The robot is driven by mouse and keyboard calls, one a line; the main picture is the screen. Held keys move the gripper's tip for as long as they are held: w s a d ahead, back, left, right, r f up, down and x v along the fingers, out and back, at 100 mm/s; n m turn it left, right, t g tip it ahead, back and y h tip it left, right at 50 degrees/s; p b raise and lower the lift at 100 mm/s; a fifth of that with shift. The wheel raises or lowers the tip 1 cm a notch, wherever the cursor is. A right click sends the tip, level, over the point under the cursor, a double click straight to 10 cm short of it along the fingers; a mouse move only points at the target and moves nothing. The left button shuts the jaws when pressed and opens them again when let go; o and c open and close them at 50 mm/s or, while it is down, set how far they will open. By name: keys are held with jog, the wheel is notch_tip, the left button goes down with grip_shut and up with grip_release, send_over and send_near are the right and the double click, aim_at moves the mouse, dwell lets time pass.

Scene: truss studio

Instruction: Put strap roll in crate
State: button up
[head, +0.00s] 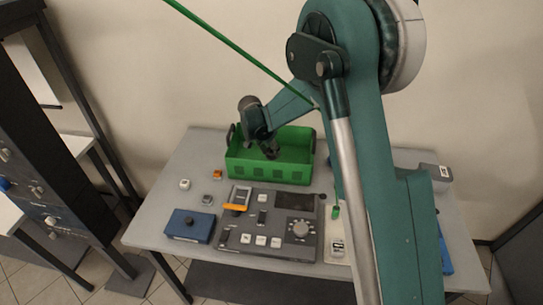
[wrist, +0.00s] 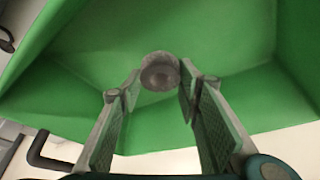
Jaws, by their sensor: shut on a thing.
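The green crate (head: 268,172) stands at the back of the grey table, and its green walls and floor fill most of the wrist view (wrist: 225,40). My gripper (head: 270,152) reaches down into the crate's opening. In the wrist view, my gripper's fingers (wrist: 161,88) are closed on the strap roll (wrist: 160,72), a small grey-brown round thing with a hollowed face, held at the fingertips. I cannot tell whether the roll touches the crate floor. In the head view the roll is too small and dark to tell from the gripper.
In front of the crate are a grey control panel (head: 270,228), an orange-and-grey handheld device (head: 238,198), a blue box (head: 190,226) and several small blocks. A grey-and-white item (head: 436,172) lies at the right. The crate has dark handles (wrist: 45,150).

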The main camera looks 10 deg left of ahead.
aim_at(270, 153)
jog(key=shift+f, duration=1.65)
jog(key=shift+f, duration=0.25)
jog(key=o, duration=0.8)
jog(key=shift+r, duration=0.1)
jog(key=shift+o, duration=0.2)
jog(key=shift+r, duration=0.1)
jog(key=v, duration=1.2)
jog(key=shift+w+r, duration=0.1)
